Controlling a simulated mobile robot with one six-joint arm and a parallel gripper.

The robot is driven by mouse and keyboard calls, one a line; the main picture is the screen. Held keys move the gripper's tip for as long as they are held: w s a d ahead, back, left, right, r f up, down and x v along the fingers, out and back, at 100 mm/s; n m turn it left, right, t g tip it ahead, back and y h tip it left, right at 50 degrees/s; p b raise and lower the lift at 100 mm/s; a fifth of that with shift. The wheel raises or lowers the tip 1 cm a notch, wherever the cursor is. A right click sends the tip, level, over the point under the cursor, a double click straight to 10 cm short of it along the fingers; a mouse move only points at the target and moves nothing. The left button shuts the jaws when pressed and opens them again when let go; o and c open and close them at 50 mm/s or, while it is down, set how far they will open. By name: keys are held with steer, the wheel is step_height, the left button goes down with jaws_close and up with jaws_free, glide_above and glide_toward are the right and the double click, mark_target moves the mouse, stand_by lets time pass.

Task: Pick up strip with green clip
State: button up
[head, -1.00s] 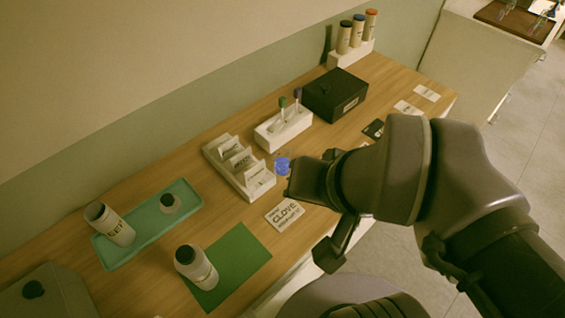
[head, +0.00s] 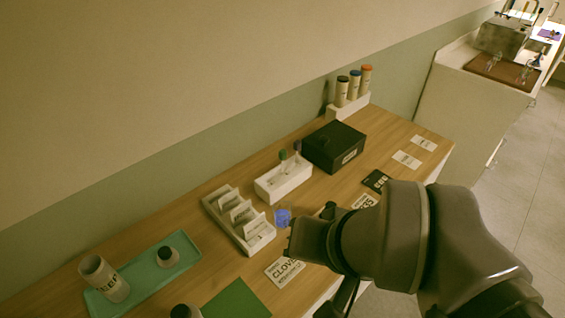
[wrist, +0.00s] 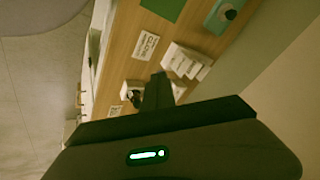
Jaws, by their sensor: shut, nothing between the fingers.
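The strip with the green clip (head: 283,155) stands in a white holder (head: 285,184), next to a strip with a purple clip (head: 297,146). The lower parts of the strips are small and hard to make out. My gripper (head: 293,238) is on the near side of that holder, apart from it, by a small clear vessel with blue contents (head: 283,217). The arm hides part of the table there. In the wrist view my gripper (wrist: 158,88) is shut and empty; I cannot make out the green clip there.
A white rack of cards (head: 245,236) stands left of the holder, and a black box (head: 333,147) right of it. A teal tray (head: 146,281) with bottles is at the left. Cards, including a CLOVE card (head: 284,271), line the table's front.

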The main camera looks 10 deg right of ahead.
steer(key=o, duration=0.4)
steer(key=shift+a, duration=0.1)
steer(key=shift+c, duration=0.2)
steer(key=o, duration=0.5)
steer(key=w+m+y, duration=0.1)
steer(key=m, duration=0.1)
steer(key=w+a+m+g+y+p, duration=0.1)
steer(key=m, duration=0.1)
steer(key=w+a+m+y+p, duration=0.1)
steer(key=shift+a+f+m+g, duration=0.25)
steer(key=shift+f+m+g, duration=0.05)
steer(key=shift+f+m, duration=0.1)
steer(key=m+t+y+p, duration=0.2)
steer(key=m+t, duration=0.5)
steer(key=m, duration=1.3)
glide_toward(280, 153)
steer(key=b+x, duration=0.1)
steer(key=x, duration=0.3)
steer(key=b+x, duration=0.1)
steer(key=x, duration=0.3)
steer(key=d+b+x, duration=0.1)
steer(key=b+x, duration=0.1)
steer(key=x, duration=0.2)
steer(key=shift+w+a+f, duration=0.15)
steer(key=shift+w+f, duration=0.2)
steer(key=shift+w+a+f, duration=0.1)
steer(key=shift+w+a, duration=0.05)
steer(key=shift+w, duration=0.15)
steer(key=shift+t, duration=0.3)
